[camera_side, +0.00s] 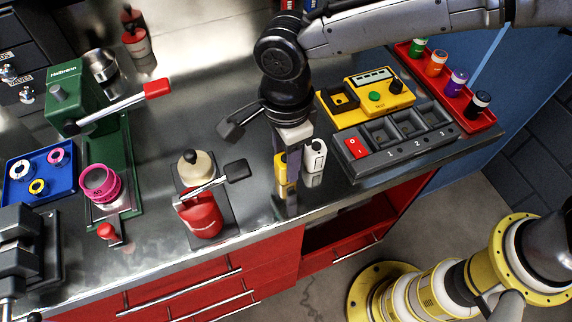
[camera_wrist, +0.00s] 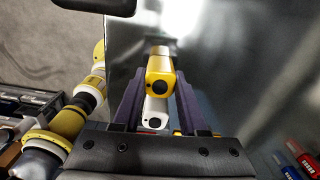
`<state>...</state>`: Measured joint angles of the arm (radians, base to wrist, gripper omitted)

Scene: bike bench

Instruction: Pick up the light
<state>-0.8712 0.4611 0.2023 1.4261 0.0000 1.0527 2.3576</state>
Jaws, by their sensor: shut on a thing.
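My gripper (camera_wrist: 160,86) is shut on a yellow light (camera_wrist: 160,80), with one dark finger on each side of it. The light's end with a round black spot faces the wrist camera. In the side view the yellow light (camera_side: 280,173) is upright at the bench's front edge, partly hidden by my finger. Whether its bottom touches the bench cannot be told. A white body of similar shape (camera_side: 314,156) stands just right of my gripper. It also shows in the wrist view (camera_wrist: 155,113), below the yellow light and partly hidden.
A grey tray with compartments (camera_side: 398,155) and a yellow device (camera_side: 372,100) lie to the right. A red rack (camera_side: 415,62) holds small bottles. Another yellow-and-white arm (camera_side: 440,285) stands on the floor.

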